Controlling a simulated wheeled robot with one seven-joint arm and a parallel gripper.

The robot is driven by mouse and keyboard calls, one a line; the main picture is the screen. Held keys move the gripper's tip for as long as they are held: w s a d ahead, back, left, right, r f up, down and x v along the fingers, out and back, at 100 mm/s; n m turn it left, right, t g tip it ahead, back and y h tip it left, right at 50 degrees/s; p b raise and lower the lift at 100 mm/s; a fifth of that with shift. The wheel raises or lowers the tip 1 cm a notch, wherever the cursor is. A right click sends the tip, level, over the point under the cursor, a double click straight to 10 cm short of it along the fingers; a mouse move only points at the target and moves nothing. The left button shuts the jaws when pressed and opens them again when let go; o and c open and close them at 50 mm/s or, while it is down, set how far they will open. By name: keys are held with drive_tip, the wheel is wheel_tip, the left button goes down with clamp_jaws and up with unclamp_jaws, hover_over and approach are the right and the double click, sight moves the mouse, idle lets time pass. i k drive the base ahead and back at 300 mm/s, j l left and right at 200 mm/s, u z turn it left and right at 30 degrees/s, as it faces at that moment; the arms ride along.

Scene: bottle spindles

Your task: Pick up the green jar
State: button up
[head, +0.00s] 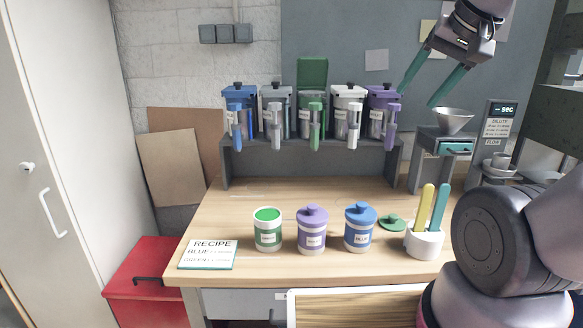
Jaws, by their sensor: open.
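The green jar (268,230) stands upright on the wooden table, leftmost in a row of three jars. It is white with a green label band, and its top shows green with no knobbed lid on it. A loose green lid (392,222) with a knob lies on the table to the right of the blue jar. My gripper (421,88) is open and empty, high at the upper right, with its teal fingers apart. It is well above the table and far from the green jar.
A purple jar (312,231) and a blue jar (360,229) stand right of the green jar. A white holder (424,241) has yellow and teal tools. A recipe card (208,255) lies left. Several dispensers stand on a grey rack (290,160). A funnel (454,120) stands near my gripper.

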sight(268, 227)
drive_tip(key=k+j+z, duration=0.55)
drive_tip(key=j+z, duration=0.15)
drive_tip(key=k+j+z, duration=0.2)
drive_tip(key=z, duration=0.15)
drive_tip(key=k, duration=0.1)
